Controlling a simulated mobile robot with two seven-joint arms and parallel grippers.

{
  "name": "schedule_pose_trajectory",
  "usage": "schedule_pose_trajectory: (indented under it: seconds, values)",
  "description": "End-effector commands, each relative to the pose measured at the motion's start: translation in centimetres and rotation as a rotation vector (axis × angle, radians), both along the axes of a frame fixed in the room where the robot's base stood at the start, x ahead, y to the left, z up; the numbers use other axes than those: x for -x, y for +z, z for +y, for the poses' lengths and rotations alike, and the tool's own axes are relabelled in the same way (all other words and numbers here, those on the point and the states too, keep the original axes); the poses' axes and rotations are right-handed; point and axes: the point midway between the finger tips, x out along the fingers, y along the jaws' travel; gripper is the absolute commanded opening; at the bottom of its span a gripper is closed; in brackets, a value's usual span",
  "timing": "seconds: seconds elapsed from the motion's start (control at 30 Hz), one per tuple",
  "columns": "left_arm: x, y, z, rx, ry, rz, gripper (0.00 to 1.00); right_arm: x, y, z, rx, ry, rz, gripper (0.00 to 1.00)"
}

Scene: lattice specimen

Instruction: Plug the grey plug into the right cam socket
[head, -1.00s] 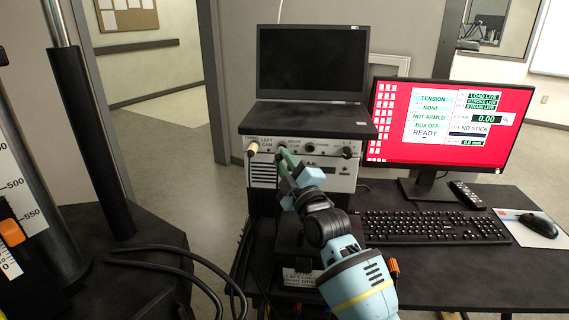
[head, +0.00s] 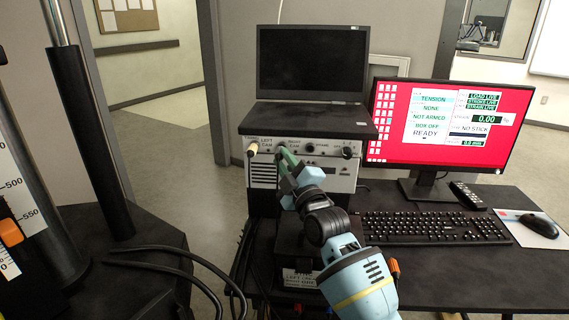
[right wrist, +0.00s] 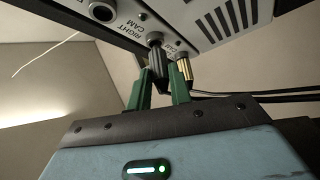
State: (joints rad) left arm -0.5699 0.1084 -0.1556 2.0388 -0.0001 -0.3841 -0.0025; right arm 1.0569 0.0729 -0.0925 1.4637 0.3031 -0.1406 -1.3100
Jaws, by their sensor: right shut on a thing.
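My right gripper (head: 286,160) reaches up to the front panel of the box under the laptop. In the right wrist view its green fingers (right wrist: 160,92) are shut on the grey plug (right wrist: 158,65). The plug's front end meets the right cam socket (right wrist: 155,38), beside the "RIGHT CAM" label. It looks in line with the socket; I cannot tell how deep it sits. In the head view the fingers hide most of the plug and socket. A cream and brass plug (head: 252,149) sits in the left cam socket; it also shows in the wrist view (right wrist: 184,68). My left gripper is not in view.
The instrument box (head: 325,178) carries a black laptop (head: 312,62). Another round socket (right wrist: 101,11) lies along the panel. A red-screened monitor (head: 440,125), keyboard (head: 432,227) and mouse (head: 538,224) stand at right. Black cables (head: 190,262) run at lower left.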

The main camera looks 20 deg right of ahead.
Motion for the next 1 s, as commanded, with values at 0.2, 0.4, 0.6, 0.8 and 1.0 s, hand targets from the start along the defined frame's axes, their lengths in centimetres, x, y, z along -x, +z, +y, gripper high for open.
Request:
schedule_pose_trajectory:
  seconds: [0.2, 0.4, 0.6, 0.8, 1.0]
  values:
    - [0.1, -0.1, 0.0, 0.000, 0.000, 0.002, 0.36, -0.3, 0.0, -0.1, 0.001, 0.000, 0.000, 0.00]
    - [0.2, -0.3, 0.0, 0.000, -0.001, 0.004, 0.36, -0.5, 0.0, -0.2, 0.002, -0.001, 0.000, 0.00]
    - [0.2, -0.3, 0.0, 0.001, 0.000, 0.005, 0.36, -0.7, 0.0, -0.4, 0.001, 0.000, 0.000, 0.00]
    - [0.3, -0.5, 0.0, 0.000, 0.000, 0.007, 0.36, -0.9, 0.0, -0.5, 0.001, 0.000, 0.000, 0.00]
    - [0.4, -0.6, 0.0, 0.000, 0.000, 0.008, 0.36, -1.1, 0.0, -0.6, 0.001, 0.000, 0.000, 0.00]
